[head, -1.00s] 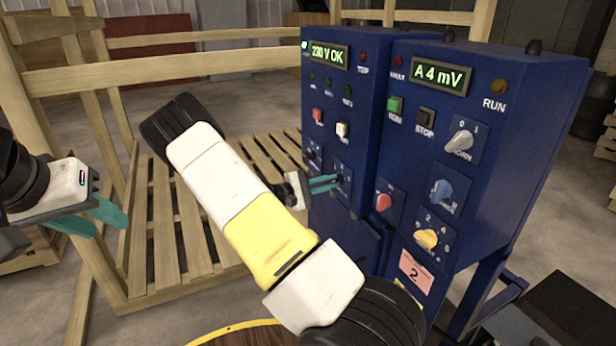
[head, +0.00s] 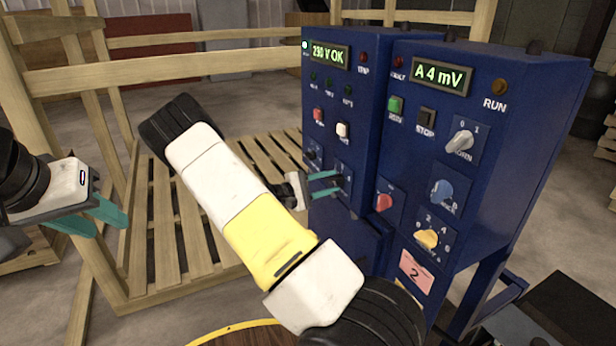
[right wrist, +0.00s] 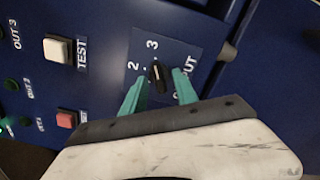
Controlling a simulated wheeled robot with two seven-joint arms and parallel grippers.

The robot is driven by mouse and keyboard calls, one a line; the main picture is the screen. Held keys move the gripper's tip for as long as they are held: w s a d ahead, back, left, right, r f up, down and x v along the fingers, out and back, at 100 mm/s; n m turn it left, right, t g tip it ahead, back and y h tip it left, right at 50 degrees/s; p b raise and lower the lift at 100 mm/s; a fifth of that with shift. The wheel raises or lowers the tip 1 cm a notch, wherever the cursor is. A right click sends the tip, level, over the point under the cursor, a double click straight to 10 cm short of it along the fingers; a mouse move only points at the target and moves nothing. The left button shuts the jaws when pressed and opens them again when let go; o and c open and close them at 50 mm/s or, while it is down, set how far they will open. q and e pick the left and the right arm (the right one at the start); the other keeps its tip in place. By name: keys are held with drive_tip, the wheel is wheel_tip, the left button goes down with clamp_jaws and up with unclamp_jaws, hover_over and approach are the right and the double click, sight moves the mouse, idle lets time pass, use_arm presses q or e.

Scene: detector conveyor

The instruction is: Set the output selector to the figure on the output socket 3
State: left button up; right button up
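The output selector (right wrist: 158,77) is a small black knob on a blue plate marked 2 and 3, with a label ending in PUT partly hidden. Its pale line appears to lean toward the 3. My right gripper (right wrist: 160,92) has its teal fingers on either side of the knob, with gaps showing; it is open. In the head view the right gripper (head: 324,183) reaches the lower part of the left blue cabinet, and the selector (head: 344,180) is small there. My left gripper (head: 100,220) is open and empty at far left. No output socket 3 is readable.
A white TEST button (right wrist: 58,49) and a red button (right wrist: 67,119) sit close to the selector. A wooden pallet (head: 180,230) lies behind my right arm.

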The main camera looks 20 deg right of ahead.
drive_tip(key=a, duration=0.7)
drive_tip(key=shift+s+a, duration=0.3)
drive_tip(key=shift+a, duration=0.1)
drive_tip(key=s+a+r+m+g+y, duration=0.1)
drive_tip(key=s+r+m+g+y, duration=0.1)
drive_tip(key=s+y, duration=0.35)
drive_tip(key=s+r+m+g+y, duration=0.1)
drive_tip(key=s+m+g+y, duration=0.15)
drive_tip(key=s+y, duration=0.3)
drive_tip(key=s+a+r+m+t+y, duration=0.1)
drive_tip(key=s+a+r+t+y, duration=0.8)
drive_tip(key=r, duration=0.8)
drive_tip(key=s+a, duration=0.3)
drive_tip(key=s, duration=0.2)
drive_tip(key=shift+s+a+m, duration=0.2)
drive_tip(key=shift+s+m, duration=0.15)
drive_tip(key=shift+s, duration=0.05)
